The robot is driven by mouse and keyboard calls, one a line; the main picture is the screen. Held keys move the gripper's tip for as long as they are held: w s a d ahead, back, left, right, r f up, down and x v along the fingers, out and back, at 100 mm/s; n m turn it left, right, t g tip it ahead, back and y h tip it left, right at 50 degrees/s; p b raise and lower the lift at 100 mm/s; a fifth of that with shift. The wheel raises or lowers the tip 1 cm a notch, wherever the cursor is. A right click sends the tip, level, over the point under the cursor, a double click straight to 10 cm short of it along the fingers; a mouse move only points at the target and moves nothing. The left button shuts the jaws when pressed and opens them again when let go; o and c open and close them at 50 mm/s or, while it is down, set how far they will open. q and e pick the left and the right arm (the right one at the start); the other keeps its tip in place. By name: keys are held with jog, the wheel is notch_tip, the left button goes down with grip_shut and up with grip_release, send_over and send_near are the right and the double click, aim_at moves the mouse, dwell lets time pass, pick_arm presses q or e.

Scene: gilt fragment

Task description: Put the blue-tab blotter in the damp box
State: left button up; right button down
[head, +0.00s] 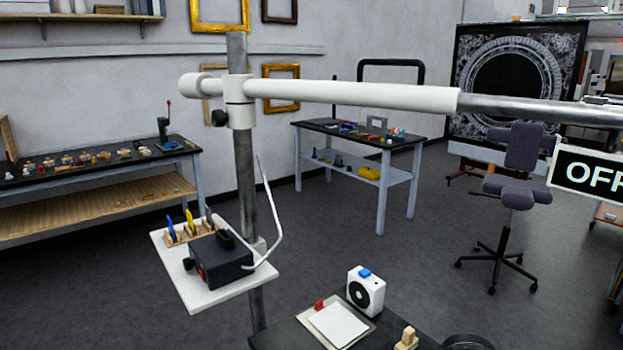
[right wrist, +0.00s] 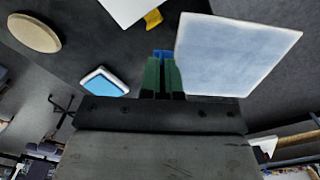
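My right gripper (right wrist: 162,78), with green fingers, is closed at a small blue tab (right wrist: 163,54) in the right wrist view. A pale blue-white square sheet (right wrist: 237,52), the blue-tab blotter, extends to the right from beside the tab. The fingertips partly hide the tab. The head view shows neither gripper and no clear sight of this blotter. I cannot pick out the damp box for certain in either view.
A dark tabletop (head: 293,338) carries a white sheet (head: 338,325) beside a red tab, a white unit (head: 366,291) with a blue top, and a wooden block (head: 405,339). A pole-mounted shelf (head: 212,285) stands left. A yellow tab (right wrist: 153,18) and round beige disc (right wrist: 33,32) are below my wrist.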

jog(key=shift+f, duration=0.1)
dwell(0.6)
jog(key=shift+w+d+r+m+p, duration=0.2)
jog(key=shift+r+m+p, duration=0.15)
jog(key=shift+m, duration=0.15)
jog(key=w+d+m+p, duration=0.3)
jog(key=d+m, duration=0.3)
jog(key=m, duration=0.3)
jog(key=w+a+f, duration=0.2)
jog(key=w, duration=0.1)
jog(key=w+a+f+p, duration=0.1)
jog(key=w+a+f, duration=0.1)
jog(key=w, duration=0.1)
jog(key=w+a+f, duration=0.2)
jog(key=a, duration=0.1)
jog(key=shift+w+a, duration=0.1)
jog(key=shift+w, duration=0.3)
jog(key=shift+f+p, duration=0.45)
jog(key=shift+f, duration=1.65)
jog(key=shift+f, duration=0.1)
